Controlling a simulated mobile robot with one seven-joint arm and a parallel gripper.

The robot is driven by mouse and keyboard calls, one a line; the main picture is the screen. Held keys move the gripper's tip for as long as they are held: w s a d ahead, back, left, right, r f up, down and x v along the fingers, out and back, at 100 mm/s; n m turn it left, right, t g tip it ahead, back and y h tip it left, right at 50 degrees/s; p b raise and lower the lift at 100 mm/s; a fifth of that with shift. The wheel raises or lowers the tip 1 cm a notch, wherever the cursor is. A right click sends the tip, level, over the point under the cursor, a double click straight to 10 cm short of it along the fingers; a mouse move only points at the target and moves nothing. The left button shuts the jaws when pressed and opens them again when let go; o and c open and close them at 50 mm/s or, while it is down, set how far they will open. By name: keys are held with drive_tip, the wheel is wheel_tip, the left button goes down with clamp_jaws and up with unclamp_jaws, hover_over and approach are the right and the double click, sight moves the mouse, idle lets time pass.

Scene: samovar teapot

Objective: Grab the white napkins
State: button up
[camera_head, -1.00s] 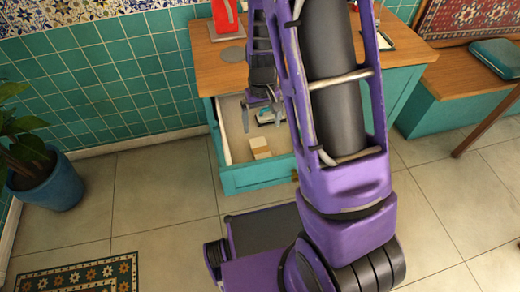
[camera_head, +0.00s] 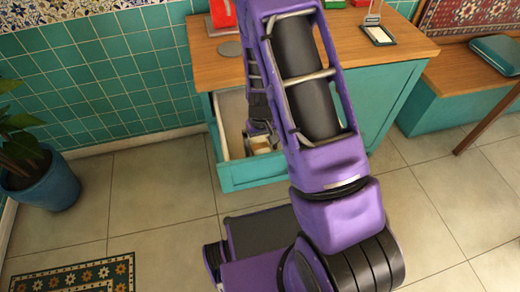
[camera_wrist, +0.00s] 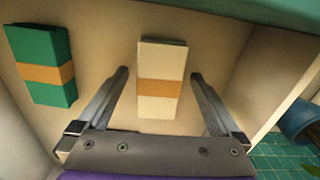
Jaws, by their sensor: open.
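The white napkins (camera_wrist: 163,60), a stack with an orange-tan band, lie in the open drawer (camera_wrist: 105,30). My gripper (camera_wrist: 159,76) is open, with one finger on each side of the stack. Gaps show between both fingers and the napkins, so it holds nothing. In the head view, the napkins (camera_head: 261,145) show partly at my gripper, low in the drawer; my arm hides part of the drawer.
A green napkin stack (camera_wrist: 42,65) with a similar band lies to the left in the drawer. The drawer's side wall (camera_wrist: 270,75) is on the right. The wooden counter (camera_head: 395,62) stands above and behind the drawer. A potted plant (camera_head: 45,180) stands on the floor at left.

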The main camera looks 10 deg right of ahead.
drive_tip(key=c, duration=1.4)
